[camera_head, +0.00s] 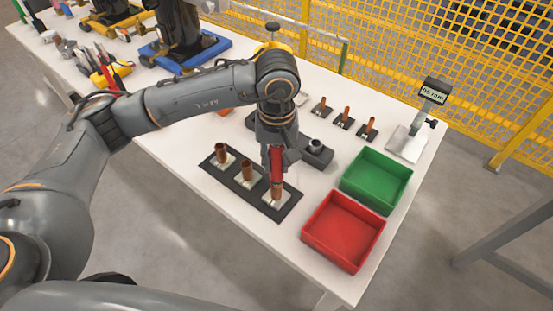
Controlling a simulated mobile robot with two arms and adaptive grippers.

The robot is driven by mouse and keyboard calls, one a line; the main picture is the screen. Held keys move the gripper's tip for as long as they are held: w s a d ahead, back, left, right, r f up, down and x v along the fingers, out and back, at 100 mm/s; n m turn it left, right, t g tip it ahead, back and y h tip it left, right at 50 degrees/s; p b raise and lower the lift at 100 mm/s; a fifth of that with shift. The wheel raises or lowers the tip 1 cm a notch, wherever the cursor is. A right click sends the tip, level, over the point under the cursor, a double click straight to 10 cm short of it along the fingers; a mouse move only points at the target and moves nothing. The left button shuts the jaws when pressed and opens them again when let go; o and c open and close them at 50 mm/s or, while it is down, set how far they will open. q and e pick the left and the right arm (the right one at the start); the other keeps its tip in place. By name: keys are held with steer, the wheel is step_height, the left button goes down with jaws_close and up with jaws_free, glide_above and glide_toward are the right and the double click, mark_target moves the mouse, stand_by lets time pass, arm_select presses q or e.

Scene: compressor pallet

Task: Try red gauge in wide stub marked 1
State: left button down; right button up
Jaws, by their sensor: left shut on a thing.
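My left gripper (276,152) points down over the dark plate (236,184) and is shut on the red gauge (277,167). The gauge is upright. Its lower end is at the top of the nearest copper stub (277,193); I cannot tell whether it is inside or just above. Two more copper stubs stand on the same plate, a middle one (247,172) and a far-left one (220,154). Number marks on the stubs are too small to read. My right gripper is not in view.
A red tray (357,217) and a green tray (391,169) stand to the right. Behind are three smaller copper stubs (346,116) on dark bases and a stand with a display (433,91). A blue-based unit (187,52) stands at the back left. Yellow mesh fencing (400,35) lies beyond.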

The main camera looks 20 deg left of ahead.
arm_select(q)
steer(key=shift+f+b, duration=0.1)
steer(key=shift+b, duration=0.4)
stand_by(1.8)
steer(key=shift+r, duration=1.6)
steer(key=shift+p, duration=0.3)
